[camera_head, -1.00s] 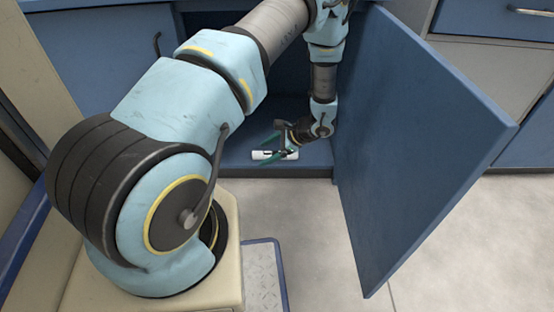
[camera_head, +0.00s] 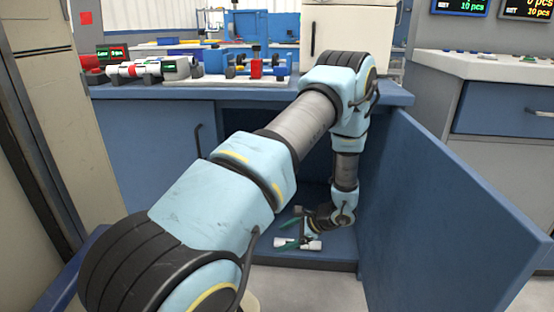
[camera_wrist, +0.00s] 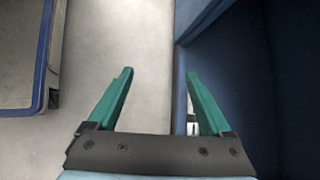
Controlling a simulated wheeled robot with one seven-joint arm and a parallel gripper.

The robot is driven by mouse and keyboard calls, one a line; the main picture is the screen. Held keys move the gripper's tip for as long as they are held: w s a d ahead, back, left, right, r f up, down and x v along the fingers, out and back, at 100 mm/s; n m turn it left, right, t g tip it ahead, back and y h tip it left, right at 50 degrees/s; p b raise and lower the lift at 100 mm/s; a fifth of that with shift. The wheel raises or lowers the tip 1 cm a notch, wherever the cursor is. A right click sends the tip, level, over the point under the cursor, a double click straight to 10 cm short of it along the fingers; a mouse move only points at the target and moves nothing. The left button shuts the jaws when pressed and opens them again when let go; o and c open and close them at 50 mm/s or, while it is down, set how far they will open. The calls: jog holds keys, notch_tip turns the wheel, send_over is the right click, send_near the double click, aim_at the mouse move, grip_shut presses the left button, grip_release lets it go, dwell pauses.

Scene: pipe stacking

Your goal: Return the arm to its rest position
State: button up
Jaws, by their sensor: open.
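My gripper (camera_head: 289,233) hangs low inside the open blue cabinet, at the end of my bent arm. Its two green fingers are spread apart, and the wrist view shows the gripper (camera_wrist: 160,98) open with nothing between the fingers. A white pipe (camera_head: 312,245) lies on the cabinet floor beside and partly behind the lower finger in the head view. A small white part of something shows by the right finger in the wrist view, mostly hidden.
The open cabinet door (camera_head: 440,215) stands just right of my arm. The countertop (camera_head: 400,97) lies above the cabinet, carrying a fixture (camera_head: 240,68) and a red-and-white device (camera_head: 140,69). A side counter (camera_head: 490,66) stands at right. Bare floor (camera_wrist: 120,40) lies below the gripper.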

jog(key=s+a+r+n+g+h, duration=0.1)
jog(key=s+a+r+n+h, duration=0.35)
jog(key=r, duration=0.45)
jog(key=s+a+r+n+h, duration=0.1)
jog(key=s+a+r+n, duration=0.2)
jog(key=s+r+n, duration=0.35)
jog(key=s+a+r+n+g+h, duration=0.1)
jog(key=s+a+r+n+h, duration=0.35)
jog(key=r, duration=0.75)
notch_tip(320, 180, up, 30)
jog(key=w+d+n+y+p, duration=0.1)
jog(key=p, duration=2.8)
jog(key=shift+w+f+n+p, duration=0.15)
jog(key=shift+f+n+p, duration=0.1)
jog(key=shift+n+p, duration=0.1)
